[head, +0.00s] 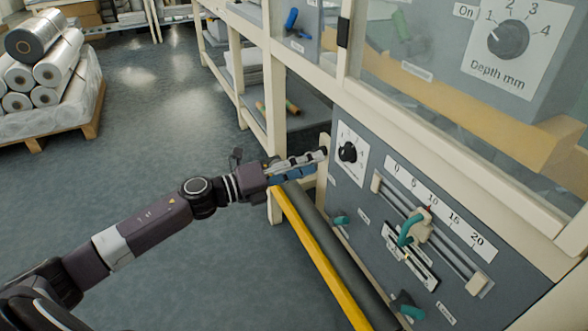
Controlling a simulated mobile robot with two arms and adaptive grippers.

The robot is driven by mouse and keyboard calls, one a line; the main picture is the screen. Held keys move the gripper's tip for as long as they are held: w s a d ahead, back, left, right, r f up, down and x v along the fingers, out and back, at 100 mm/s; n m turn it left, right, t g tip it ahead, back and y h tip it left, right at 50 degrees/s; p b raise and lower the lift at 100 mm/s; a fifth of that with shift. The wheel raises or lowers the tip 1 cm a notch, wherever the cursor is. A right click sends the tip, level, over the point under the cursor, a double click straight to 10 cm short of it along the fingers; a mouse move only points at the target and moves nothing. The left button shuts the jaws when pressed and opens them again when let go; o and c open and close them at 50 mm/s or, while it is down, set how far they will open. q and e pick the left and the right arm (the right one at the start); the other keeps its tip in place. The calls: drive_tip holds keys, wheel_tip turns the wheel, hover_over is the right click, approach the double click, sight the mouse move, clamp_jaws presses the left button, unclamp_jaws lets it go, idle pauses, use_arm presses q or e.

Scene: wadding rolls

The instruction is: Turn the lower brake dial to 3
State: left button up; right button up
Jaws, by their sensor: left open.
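A small black dial (348,152) sits on a white plate at the left end of the grey panel. The marks around it are too small to read, and I cannot tell its setting. My left gripper (318,162) reaches in from the left, open and empty, with its fingertips just left of the dial. I cannot tell whether they touch the panel edge. A larger dial (508,40), labelled "Depth mm" with marks 1 to 4, is higher up on the right, its pointer towards 1. My right gripper is not in view.
A slider scale (437,203) marked 0 to 20 and teal levers (407,304) stand right of and below the small dial. A yellow rail (318,257) and dark roller run below my gripper. Wrapped rolls (60,65) lie on a pallet at left. The floor between is clear.

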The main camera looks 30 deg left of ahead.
use_arm(q)
drive_tip(key=shift+v, duration=1.9)
